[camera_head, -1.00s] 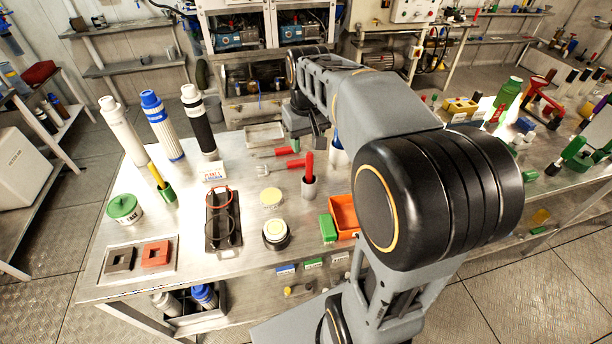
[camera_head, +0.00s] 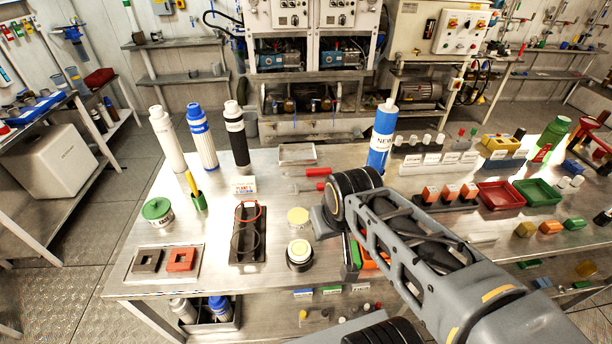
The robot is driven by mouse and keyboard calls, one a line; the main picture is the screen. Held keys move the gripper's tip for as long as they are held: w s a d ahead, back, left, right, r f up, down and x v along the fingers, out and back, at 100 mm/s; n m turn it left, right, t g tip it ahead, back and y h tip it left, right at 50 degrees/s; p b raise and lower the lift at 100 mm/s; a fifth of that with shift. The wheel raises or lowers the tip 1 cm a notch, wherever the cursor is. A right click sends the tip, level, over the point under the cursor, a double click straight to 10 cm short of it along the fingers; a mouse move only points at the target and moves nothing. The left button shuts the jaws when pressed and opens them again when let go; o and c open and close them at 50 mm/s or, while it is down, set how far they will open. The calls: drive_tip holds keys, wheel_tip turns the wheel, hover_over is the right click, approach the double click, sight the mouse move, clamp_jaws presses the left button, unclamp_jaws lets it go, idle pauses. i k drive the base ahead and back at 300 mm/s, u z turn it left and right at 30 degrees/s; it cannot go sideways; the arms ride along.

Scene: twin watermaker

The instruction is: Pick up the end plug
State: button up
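No part is plainly labelled as the end plug. A round black piece with a pale cream top (camera_head: 299,254) stands on the metal bench and may be it. A flat pale cream disc (camera_head: 298,216) lies just behind it. My gripper (camera_head: 322,224) is a grey shape at the left end of my arm, over the bench, just right of the cream disc. Its fingers are too small and too hidden by the wrist to show whether it is open or shut. I see nothing held in it.
A black tray with red and black loops (camera_head: 248,237) lies left of the round pieces. A green-lidded jar (camera_head: 158,211) and tall white (camera_head: 167,140), blue-white (camera_head: 202,138) and black (camera_head: 237,136) cylinders stand further left. A blue-and-white bottle (camera_head: 382,138) stands behind my arm. Red (camera_head: 500,193) and green (camera_head: 537,192) trays lie right.

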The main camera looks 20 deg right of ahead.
sight(300, 252)
drive_tip(key=u, duration=2)
drive_tip(key=k, duration=0.55)
drive_tip(key=u, duration=0.65)
